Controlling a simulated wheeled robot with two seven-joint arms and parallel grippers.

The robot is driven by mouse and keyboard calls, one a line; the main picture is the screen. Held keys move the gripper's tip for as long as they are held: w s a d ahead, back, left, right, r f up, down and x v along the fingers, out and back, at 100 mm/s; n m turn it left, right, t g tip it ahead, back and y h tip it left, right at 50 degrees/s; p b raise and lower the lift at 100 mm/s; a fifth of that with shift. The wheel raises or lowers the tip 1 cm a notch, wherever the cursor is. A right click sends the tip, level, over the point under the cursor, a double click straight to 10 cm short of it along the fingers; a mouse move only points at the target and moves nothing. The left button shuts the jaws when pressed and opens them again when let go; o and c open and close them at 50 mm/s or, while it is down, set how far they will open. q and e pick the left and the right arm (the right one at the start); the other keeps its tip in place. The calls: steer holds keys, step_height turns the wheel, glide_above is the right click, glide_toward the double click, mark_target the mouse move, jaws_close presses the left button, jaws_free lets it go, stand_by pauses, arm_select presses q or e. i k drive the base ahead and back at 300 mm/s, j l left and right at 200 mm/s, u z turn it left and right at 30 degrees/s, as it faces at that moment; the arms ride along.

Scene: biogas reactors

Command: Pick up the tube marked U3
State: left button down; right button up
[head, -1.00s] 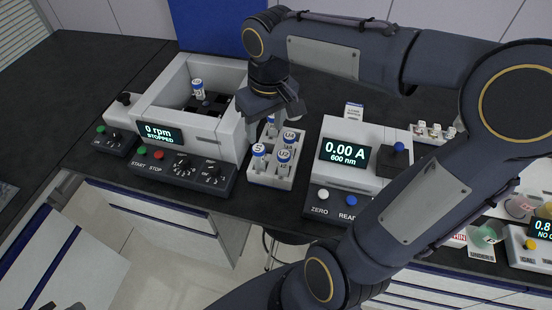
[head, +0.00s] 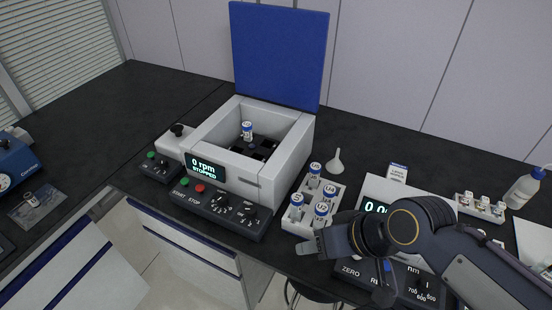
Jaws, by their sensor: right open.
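A tube with a blue-and-white cap (head: 247,129) stands in the rotor inside the open centrifuge (head: 301,151). Its mark is too small to read surely. The white rack (head: 290,226) right of the centrifuge holds several similar capped tubes. The front ones look marked S (head: 297,201), U2 (head: 321,210) and U4 (head: 329,192). The mark on the back tube (head: 315,169) is unclear. My right gripper (head: 312,241) is open and empty, by the rack's front right corner, with its fingers toward the left. My left gripper is out of view.
The centrifuge's blue lid (head: 278,55) stands raised behind it, and its display reads 0 rpm, STOPPED. A photometer (head: 372,190) is partly hidden behind my right arm. A white funnel (head: 335,163) stands behind the rack.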

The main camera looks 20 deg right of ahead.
mark_target(247, 126)
steer(key=i+j+z, duration=0.1)
steer(key=i+j, duration=0.25)
steer(key=i+j+z, duration=0.1)
steer(key=i+j, duration=0.2)
steer(key=j, duration=0.25)
steer(key=i+j+z, duration=0.1)
steer(key=i+j, duration=0.2)
steer(key=j, duration=0.15)
